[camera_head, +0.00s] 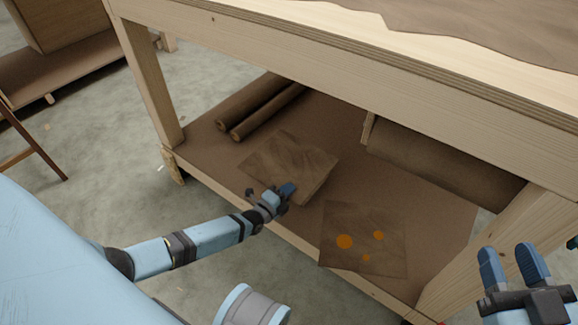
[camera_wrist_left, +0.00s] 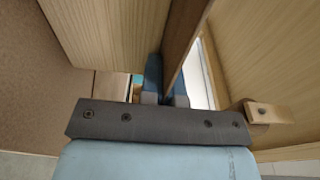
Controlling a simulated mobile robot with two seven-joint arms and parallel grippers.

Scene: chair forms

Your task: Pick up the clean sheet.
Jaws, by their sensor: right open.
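The clean sheet (camera_head: 285,158), plain brown without spots, lies on the lower shelf of the workbench. My left gripper (camera_head: 287,190) is at its near edge, with the fingertips overlapping that edge in the head view. In the left wrist view the two fingers (camera_wrist_left: 166,88) are close together, with a thin brown edge running down between them. I cannot tell whether they grip it. A second brown sheet (camera_head: 345,215) with orange spots lies to the right on the same shelf. My right gripper (camera_head: 515,255) is open and empty at the lower right, in front of the bench.
The bench's lower shelf (camera_head: 428,192) has a front rail and legs. Two brown rolls (camera_head: 262,105) lie at its back left. A larger brown panel or roll (camera_head: 440,173) is at the back right. The thick bench top (camera_head: 345,50) overhangs the shelf.

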